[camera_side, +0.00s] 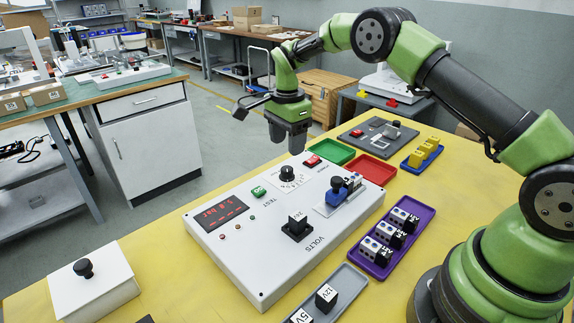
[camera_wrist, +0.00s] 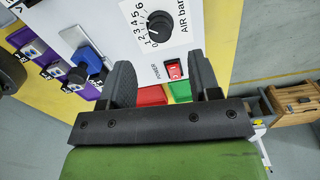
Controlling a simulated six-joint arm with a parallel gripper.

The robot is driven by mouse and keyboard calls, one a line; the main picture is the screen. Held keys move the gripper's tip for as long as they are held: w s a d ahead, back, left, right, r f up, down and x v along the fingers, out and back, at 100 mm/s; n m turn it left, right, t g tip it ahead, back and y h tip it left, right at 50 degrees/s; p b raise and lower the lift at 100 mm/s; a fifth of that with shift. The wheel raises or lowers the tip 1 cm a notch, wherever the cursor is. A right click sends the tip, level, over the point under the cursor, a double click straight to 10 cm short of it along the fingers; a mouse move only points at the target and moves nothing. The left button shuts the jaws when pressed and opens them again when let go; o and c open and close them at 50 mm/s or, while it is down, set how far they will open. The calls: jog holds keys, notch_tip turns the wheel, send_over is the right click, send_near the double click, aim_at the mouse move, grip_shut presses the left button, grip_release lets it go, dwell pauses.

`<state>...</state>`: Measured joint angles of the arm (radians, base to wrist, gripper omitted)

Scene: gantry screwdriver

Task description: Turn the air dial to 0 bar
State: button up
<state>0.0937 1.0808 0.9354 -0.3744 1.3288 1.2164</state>
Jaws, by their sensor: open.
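The air dial (camera_side: 288,174) is a round black knob on a numbered white scale at the back of the white panel (camera_side: 262,278). It also shows in the wrist view (camera_wrist: 160,24), labelled AIR bar; I cannot tell its exact setting. A red-lit display (camera_side: 219,212) sits on the panel's left; its digits are hard to read. My gripper (camera_side: 291,147) hangs above and just behind the dial, apart from it. In the wrist view its two fingers (camera_wrist: 161,75) are spread and empty, with the dial beyond them.
The red power switch (camera_side: 312,160) is close beside the dial. A green button (camera_side: 259,192), a black volts knob (camera_side: 297,226) and a blue lever part (camera_side: 341,191) stand on the panel. Green (camera_side: 335,147) and red trays (camera_side: 369,164) lie behind; a purple tray (camera_side: 413,239) is at right.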

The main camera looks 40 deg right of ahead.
aim_at(287, 168)
notch_tip(287, 168, down, 7)
jog(key=shift+r, duration=0.1)
dwell(0.3)
jog(key=c, duration=0.9)
